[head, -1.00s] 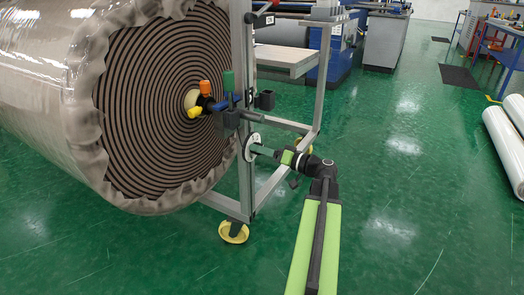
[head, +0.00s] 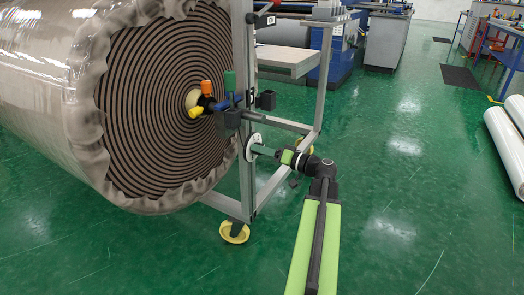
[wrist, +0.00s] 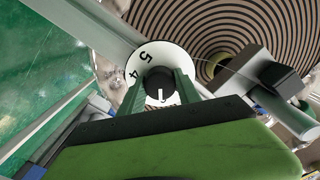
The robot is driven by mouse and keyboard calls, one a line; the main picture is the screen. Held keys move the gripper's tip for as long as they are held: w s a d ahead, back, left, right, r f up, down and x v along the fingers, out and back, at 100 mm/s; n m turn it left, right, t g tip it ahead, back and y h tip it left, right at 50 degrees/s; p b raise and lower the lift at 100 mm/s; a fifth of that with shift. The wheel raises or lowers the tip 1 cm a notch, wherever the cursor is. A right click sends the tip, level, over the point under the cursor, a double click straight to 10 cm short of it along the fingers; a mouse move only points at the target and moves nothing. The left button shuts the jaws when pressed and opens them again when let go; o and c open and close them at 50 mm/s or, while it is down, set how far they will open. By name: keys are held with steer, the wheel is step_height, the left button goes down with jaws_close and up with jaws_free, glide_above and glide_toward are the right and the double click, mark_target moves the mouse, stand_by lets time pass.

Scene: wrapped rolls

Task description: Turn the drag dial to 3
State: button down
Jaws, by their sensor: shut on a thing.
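The drag dial is a white disc (wrist: 147,57) with black numbers on the frame post; it also shows in the head view (head: 253,141). The numbers 5 and 4 are readable at its upper left in the wrist view. The rest of the scale is hidden by my fingers and gripper body. Its black knob (wrist: 157,80) has a white pointer line on the lower side, aimed at the hidden part of the scale. My gripper (wrist: 161,86) has its green fingers on either side of the knob, shut on it. In the head view my gripper (head: 262,150) reaches the dial from the right.
A large wrapped roll (head: 150,110) fills the left beside the metal frame post (head: 245,180). Coloured handles (head: 229,82) and a dark clamp stick out above the dial. A yellow caster (head: 234,232) is below. Green floor is free at the right, with white rolls (head: 507,140) farther off.

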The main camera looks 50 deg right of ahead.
steer(key=shift+m, duration=0.3)
steer(key=m, duration=0.8)
steer(key=shift+s+m, duration=0.1)
steer(key=shift+m, duration=0.3)
stand_by(0.3)
steer(key=c, duration=0.9)
jaws_free()
steer(key=shift+o, duration=0.2)
